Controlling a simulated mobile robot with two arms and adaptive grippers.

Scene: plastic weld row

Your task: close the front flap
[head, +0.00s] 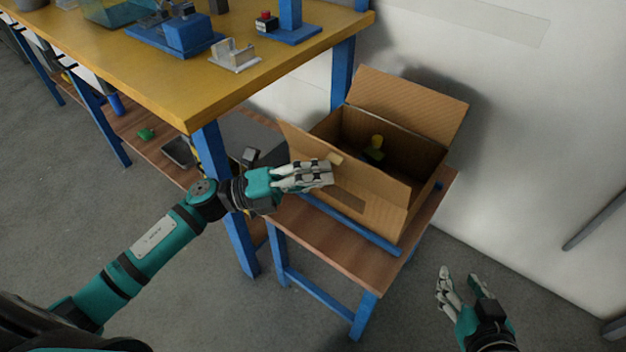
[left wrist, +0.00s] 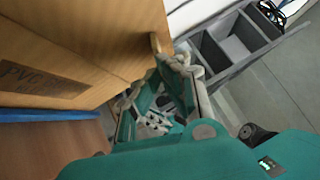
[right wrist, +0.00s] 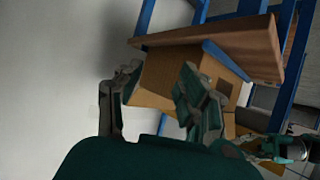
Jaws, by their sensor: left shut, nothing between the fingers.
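An open cardboard box (head: 428,160) stands on a small wooden table. My left gripper (head: 328,174) is shut and empty, in front of the flap's left part. In the left wrist view its fingers (left wrist: 160,95) are close to the cardboard; I cannot tell whether they touch. My right gripper (head: 464,278) is open and empty, low at the right and away from the box; its spread fingers show in the right wrist view (right wrist: 155,95).
The back flap (head: 410,102) stands up. A yellow and green item (head: 375,149) lies inside the box. A yellow workbench (head: 170,80) with blue fixtures is at the upper left. A white wall (head: 530,130) is behind the box.

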